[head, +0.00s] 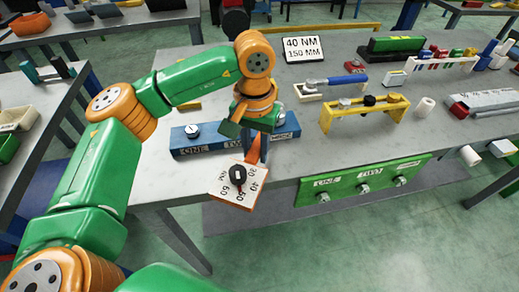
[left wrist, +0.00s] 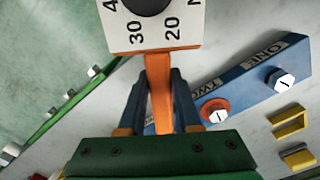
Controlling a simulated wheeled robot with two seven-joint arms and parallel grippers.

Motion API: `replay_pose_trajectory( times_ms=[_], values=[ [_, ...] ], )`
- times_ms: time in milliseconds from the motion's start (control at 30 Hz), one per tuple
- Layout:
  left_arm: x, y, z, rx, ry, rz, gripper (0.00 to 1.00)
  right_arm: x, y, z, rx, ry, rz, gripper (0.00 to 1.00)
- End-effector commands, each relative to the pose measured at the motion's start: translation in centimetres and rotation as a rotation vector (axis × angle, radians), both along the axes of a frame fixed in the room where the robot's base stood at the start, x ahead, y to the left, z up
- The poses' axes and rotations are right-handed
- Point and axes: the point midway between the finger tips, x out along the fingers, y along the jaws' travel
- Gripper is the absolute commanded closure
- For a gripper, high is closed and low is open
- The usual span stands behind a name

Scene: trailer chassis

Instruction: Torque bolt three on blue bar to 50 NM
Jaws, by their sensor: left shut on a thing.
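The blue bar (head: 190,152) lies on the grey table with labels ONE and TWO readable; the THREE end is partly hidden behind my left gripper. A white-topped bolt (head: 192,131) stands at ONE. In the left wrist view the blue bar (left wrist: 241,82) shows bolt one (left wrist: 281,80) and bolt two (left wrist: 215,112), which sits in an orange ring; bolt three is out of sight. My left gripper (head: 252,138) is shut on the orange handle (left wrist: 159,95) of a torque tool. Its white dial plate (head: 250,199), with a black knob, hangs out past the table's front edge.
A green bar (head: 345,200) with several bolts is on the table's front side. A yellow bar (head: 362,117), a blue-handled tool (head: 340,79) and a sign (head: 302,49) reading 40 NM and 150 NM stand behind. Bare table lies between the blue and yellow bars.

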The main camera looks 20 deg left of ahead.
Motion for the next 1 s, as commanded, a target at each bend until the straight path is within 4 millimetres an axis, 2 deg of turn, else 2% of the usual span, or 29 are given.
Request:
replay_pose_trajectory(
  times_ms=[1000],
  values=[
    [0.1,2.3,0.0,0.000,0.000,-0.156,1.00,0.0,0.0,-0.2,0.000,0.000,0.000,0.50]
  ],
)
